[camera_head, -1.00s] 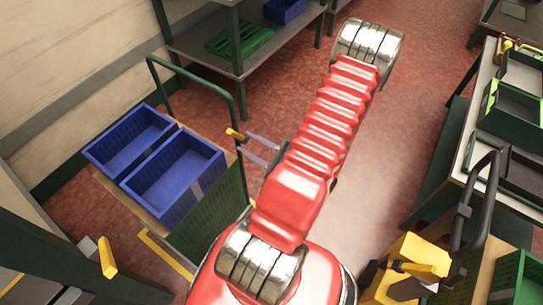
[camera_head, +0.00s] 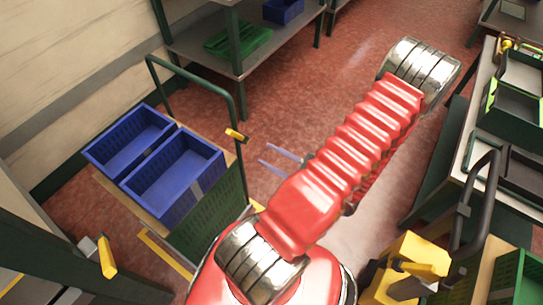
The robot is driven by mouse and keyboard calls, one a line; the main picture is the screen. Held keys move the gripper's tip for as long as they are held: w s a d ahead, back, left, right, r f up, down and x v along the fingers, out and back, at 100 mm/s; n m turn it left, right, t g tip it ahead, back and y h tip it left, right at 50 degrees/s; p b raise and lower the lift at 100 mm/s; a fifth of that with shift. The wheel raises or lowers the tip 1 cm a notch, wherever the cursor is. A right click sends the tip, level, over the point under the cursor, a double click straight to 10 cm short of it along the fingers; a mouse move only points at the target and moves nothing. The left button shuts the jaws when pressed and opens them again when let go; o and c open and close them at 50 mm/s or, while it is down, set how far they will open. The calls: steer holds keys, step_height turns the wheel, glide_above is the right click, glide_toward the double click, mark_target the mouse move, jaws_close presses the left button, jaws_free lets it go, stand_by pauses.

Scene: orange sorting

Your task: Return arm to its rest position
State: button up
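My red segmented arm (camera_head: 350,150) reaches up and to the right from my red base, with its metal elbow joint (camera_head: 420,68) at the upper right. My gripper (camera_head: 263,154) shows as two thin pale-blue fingers just left of the arm's middle. The fingers are spread apart with bare floor seen between them, so it is open and holds nothing. The gripper's body and the wrist are mostly hidden behind the arm. No oranges can be made out in this view.
Two empty blue crates (camera_head: 212,160) sit on a cart with a green rail (camera_head: 200,84), left of my gripper. A shelf with a green crate (camera_head: 240,40) stands behind. A workbench with green-edged bins (camera_head: 515,115) is at right. Red floor between is clear.

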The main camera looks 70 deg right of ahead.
stand_by(0.7)
steer(key=w+a+r+n+g+y, duration=0.5)
steer(key=w+a+n+g+y, duration=0.15)
steer(key=a+n, duration=0.3)
steer(key=w+a+r+n+g+y, duration=0.5)
steer(key=w+a+n+g+y, duration=0.15)
steer(key=a+n, duration=0.35)
steer(key=w+a+r+n+t+h, duration=0.1)
steer(key=w+a+r+n+h, duration=0.2)
steer(key=a+r+n+h, duration=0.6)
steer(key=a+r+n, duration=0.3)
steer(key=a+r, duration=0.1)
steer(key=r, duration=0.4)
steer(key=shift+a+n, duration=0.3)
steer(key=shift+n, duration=0.05)
